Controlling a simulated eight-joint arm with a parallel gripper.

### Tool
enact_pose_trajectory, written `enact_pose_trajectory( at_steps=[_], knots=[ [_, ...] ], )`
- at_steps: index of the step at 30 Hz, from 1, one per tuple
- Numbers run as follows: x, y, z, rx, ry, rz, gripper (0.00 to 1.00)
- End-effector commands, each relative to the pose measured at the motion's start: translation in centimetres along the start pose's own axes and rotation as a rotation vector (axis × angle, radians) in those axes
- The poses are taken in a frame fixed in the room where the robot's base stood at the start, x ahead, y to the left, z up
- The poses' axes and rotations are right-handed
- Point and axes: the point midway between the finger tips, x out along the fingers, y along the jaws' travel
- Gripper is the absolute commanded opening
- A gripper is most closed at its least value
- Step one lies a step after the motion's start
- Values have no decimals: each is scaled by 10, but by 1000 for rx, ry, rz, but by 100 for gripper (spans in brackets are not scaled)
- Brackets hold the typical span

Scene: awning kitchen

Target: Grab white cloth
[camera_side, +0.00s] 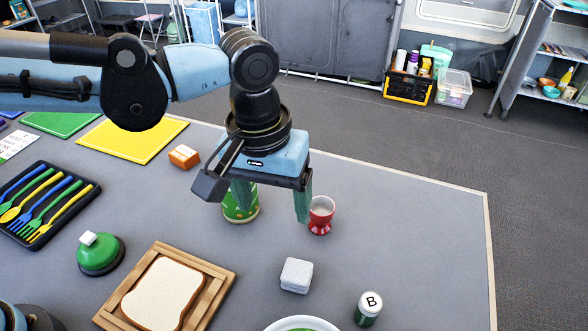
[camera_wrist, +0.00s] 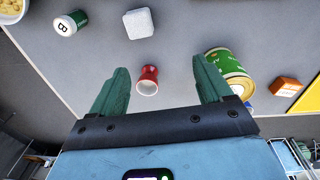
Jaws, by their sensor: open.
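The white cloth (camera_side: 296,275) is a small, light block-shaped bundle lying on the grey table, toward the front right. In the wrist view it (camera_wrist: 138,23) sits near the top edge, ahead of the fingers. My gripper (camera_side: 272,205) points down with its two green fingers apart and nothing between them. It is farther back than the cloth and not touching it. In the wrist view my gripper (camera_wrist: 160,66) has a red cup (camera_wrist: 147,80) showing in the space between its fingers.
The red cup (camera_side: 321,214) stands beside the right finger. A green can (camera_side: 240,208) stands behind the left finger, partly hidden. A small can marked B (camera_side: 369,309) is right of the cloth. Bread on a wooden board (camera_side: 224,279) lies left. The table right of the cup is clear.

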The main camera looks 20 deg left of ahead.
Motion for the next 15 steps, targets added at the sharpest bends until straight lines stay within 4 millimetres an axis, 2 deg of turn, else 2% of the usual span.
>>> enact_pose_trajectory(
  at_steps=[1, 3, 6, 11, 15],
  knots=[
    [5, 15, 6, 3, -16, -15, 79],
    [10, 27, 13, -4, -32, -32, 79],
    [15, 37, 20, -11, -46, -49, 79],
    [27, 40, 23, -15, -51, -56, 79],
    [49, 38, 24, -15, -51, -55, 79]
  ],
)
